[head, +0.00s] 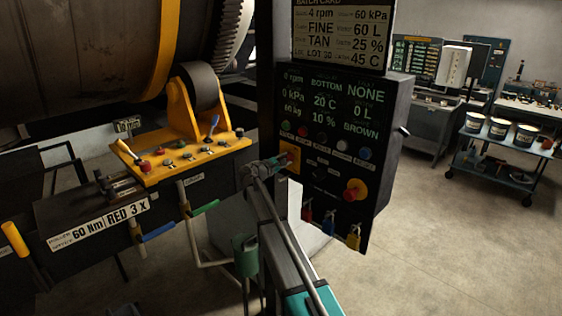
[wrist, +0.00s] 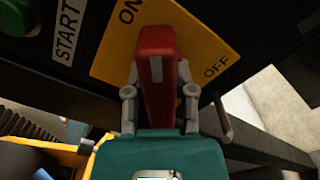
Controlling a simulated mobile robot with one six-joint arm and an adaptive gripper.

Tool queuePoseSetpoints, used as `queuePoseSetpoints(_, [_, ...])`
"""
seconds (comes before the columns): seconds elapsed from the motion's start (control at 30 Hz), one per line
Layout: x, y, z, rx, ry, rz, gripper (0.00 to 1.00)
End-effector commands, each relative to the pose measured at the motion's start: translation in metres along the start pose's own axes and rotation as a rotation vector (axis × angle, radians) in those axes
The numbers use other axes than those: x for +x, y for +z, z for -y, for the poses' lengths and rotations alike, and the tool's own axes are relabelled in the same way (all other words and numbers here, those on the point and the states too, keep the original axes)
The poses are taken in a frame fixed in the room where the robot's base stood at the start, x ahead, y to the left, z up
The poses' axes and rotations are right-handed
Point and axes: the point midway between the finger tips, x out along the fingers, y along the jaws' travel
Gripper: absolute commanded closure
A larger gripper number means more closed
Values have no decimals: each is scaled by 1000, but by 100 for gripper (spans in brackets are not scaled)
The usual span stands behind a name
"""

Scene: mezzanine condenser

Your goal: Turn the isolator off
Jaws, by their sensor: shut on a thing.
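The isolator is a red handle (wrist: 156,62) on a yellow plate (wrist: 108,58) marked ON at the upper left and OFF at the right in the wrist view. The handle points up the picture, between the two words; I cannot tell its exact setting. My gripper (wrist: 159,94) is shut on the handle, with one finger on each side. In the head view, the yellow plate (head: 293,157) shows at the left side of the dark control panel (head: 335,150). My gripper (head: 268,167) reaches it there and hides most of the handle.
A green START button (wrist: 18,17) is left of the plate. A yellow lever console (head: 185,158) and large drum (head: 80,45) stand left.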

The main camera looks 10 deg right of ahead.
Motion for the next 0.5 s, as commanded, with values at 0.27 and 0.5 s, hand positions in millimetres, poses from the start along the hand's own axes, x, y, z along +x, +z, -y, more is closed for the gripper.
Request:
queuePoseSetpoints(0.27, [3, 1, 2, 216, 0, 6, 100])
queuePoseSetpoints(0.5, [3, 1, 4, 443, 0, 6, 100])
